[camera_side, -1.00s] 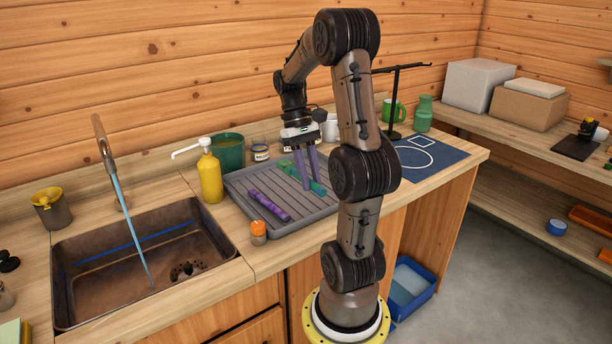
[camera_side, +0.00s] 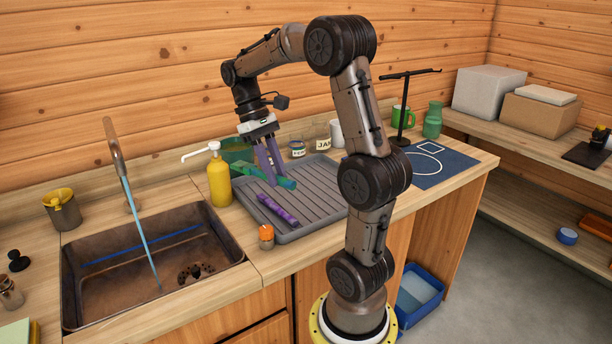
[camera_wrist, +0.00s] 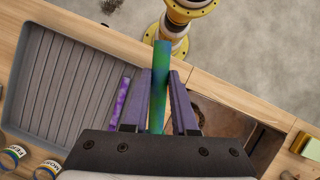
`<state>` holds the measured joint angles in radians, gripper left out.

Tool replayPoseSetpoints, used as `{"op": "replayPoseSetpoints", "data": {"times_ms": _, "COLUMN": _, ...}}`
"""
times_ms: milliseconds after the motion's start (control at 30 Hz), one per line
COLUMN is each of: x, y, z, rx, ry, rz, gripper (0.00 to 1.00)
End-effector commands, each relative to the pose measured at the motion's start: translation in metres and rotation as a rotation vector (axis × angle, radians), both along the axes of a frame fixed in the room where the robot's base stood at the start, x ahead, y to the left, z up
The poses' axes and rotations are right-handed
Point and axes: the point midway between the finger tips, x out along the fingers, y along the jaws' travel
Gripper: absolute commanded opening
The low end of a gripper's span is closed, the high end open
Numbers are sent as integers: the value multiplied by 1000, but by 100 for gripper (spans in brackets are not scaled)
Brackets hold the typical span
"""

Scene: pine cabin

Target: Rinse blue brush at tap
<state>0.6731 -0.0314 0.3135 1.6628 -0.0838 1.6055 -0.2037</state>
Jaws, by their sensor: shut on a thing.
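My gripper (camera_side: 271,172) is shut on a green stick-like thing with bluish patches (camera_side: 285,183), over the back left of the grey ribbed tray (camera_side: 325,208). In the wrist view the stick (camera_wrist: 160,65) stands between my two purple fingers (camera_wrist: 158,95) and reaches past their tips. No plainly blue brush shows; I cannot tell if this stick is it. A purple stick (camera_side: 277,210) lies on the tray and also shows in the wrist view (camera_wrist: 121,102). The tap (camera_side: 113,147) at the left runs a blue stream of water (camera_side: 137,226) into the dark sink (camera_side: 110,295).
A yellow soap pump bottle (camera_side: 219,181) and a green pot (camera_side: 236,151) stand between the sink and my gripper. An orange-capped jar (camera_side: 266,237) stands at the tray's front left corner. Jars, mugs and a black stand (camera_side: 406,110) are farther right.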

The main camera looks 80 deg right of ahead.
Motion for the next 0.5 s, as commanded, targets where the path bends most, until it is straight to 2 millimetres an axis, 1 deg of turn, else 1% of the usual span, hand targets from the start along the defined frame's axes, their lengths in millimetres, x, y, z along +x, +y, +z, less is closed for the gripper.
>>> {"op": "replayPoseSetpoints", "data": {"times_ms": 33, "x": 13, "y": 12, "z": 4, "rx": -1, "ry": -2, "rz": 64, "gripper": 0}}
{"op": "replayPoseSetpoints", "data": {"times_ms": 200, "x": 46, "y": 49, "z": 13, "rx": -6, "ry": -12, "rz": 236, "gripper": 0}}
{"op": "replayPoseSetpoints", "data": {"times_ms": 300, "x": 59, "y": 69, "z": 16, "rx": -9, "ry": -19, "rz": 319, "gripper": 0}}
{"op": "replayPoseSetpoints", "data": {"times_ms": 400, "x": 68, "y": 85, "z": 17, "rx": -12, "ry": -25, "rz": 381, "gripper": 0}}
{"op": "replayPoseSetpoints", "data": {"times_ms": 500, "x": 71, "y": 95, "z": 17, "rx": -11, "ry": -24, "rz": 419, "gripper": 0}}
